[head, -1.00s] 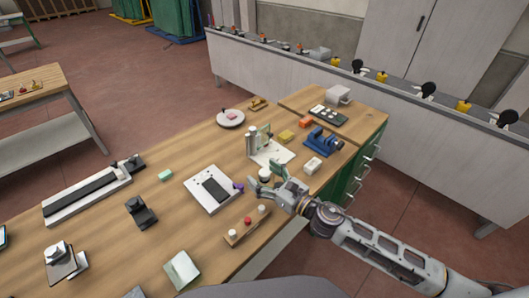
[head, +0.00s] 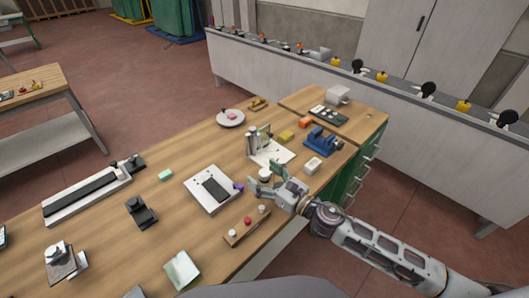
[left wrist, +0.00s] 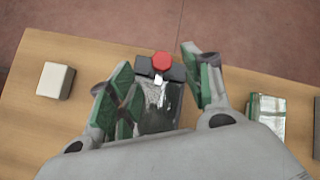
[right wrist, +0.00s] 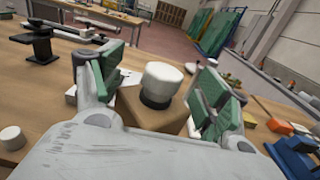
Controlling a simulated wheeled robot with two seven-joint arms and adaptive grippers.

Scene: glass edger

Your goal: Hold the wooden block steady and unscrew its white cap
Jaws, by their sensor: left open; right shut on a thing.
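The wooden block (right wrist: 160,112) shows in the right wrist view between my right fingers, with the white cap (right wrist: 163,80) upright on a dark collar on top. In the head view the white cap (head: 265,172) shows beside the fingers, and the block is mostly hidden. My right gripper (head: 257,179) is shut on the block, with the fingers (right wrist: 162,88) on either side of it. My left gripper (left wrist: 160,85) is open and empty in its wrist view, above the table and away from the block. It is not seen in the head view.
A wooden strip with red and white knobs (head: 247,226) lies close to my right gripper. A white plate with a dark pad (head: 203,200) and a blue vise (head: 322,141) stand nearby. A red-topped dark fixture (left wrist: 161,64) is below the left fingers.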

